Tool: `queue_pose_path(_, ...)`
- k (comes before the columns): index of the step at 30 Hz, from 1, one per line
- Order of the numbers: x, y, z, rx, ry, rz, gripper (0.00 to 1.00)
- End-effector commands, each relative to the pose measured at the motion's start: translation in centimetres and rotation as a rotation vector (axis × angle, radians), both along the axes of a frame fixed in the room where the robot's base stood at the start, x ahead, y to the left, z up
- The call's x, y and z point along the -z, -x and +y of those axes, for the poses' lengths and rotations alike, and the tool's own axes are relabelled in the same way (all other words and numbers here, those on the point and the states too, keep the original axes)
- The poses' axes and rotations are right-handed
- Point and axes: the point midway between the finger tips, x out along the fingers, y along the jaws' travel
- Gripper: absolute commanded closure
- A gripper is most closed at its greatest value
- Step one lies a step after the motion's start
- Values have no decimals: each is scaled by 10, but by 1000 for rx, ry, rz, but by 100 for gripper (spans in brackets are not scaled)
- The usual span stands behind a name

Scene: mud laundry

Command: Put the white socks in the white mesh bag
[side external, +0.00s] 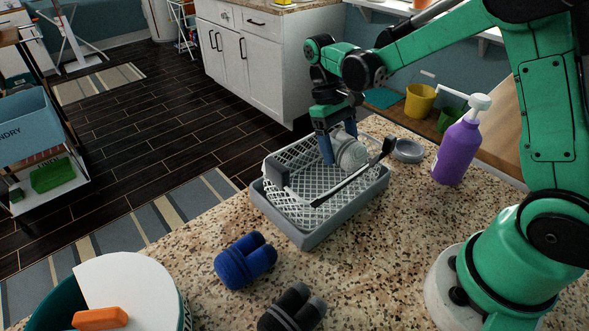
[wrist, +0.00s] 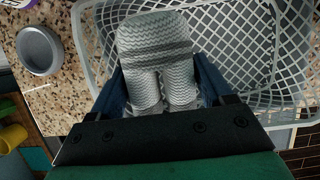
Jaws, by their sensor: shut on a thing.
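The white socks (side external: 350,153) are a bundled pair with grey bands. My gripper (side external: 341,145) is shut on them and holds them over the far right part of the grey tray. In the wrist view the socks (wrist: 158,62) fill the space between my blue fingers. The white mesh bag (side external: 315,165) looks like an open lattice basket and sits in the grey tray (side external: 318,238). The mesh (wrist: 235,35) shows behind and to the right of the socks in the wrist view. I cannot tell whether the socks touch the mesh.
A dark-handled tool (side external: 350,182) lies across the tray. Blue socks (side external: 245,261) and black socks (side external: 292,309) lie on the speckled counter in front. A purple pump bottle (side external: 457,148) and a small grey dish (side external: 407,151) stand to the right. A teal basket (side external: 45,300) is at front left.

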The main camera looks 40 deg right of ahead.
Motion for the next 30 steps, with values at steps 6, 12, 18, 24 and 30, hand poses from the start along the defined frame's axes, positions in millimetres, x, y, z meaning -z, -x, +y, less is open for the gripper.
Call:
queue_pose_path(6,7,0,0,0,0,0,80)
queue_pose_path(12,9,0,0,0,0,0,80)
queue_pose_path(18,15,0,0,0,0,0,80)
queue_pose_path(24,19,0,0,0,0,0,80)
queue_pose_path(30,18,0,0,0,0,0,0)
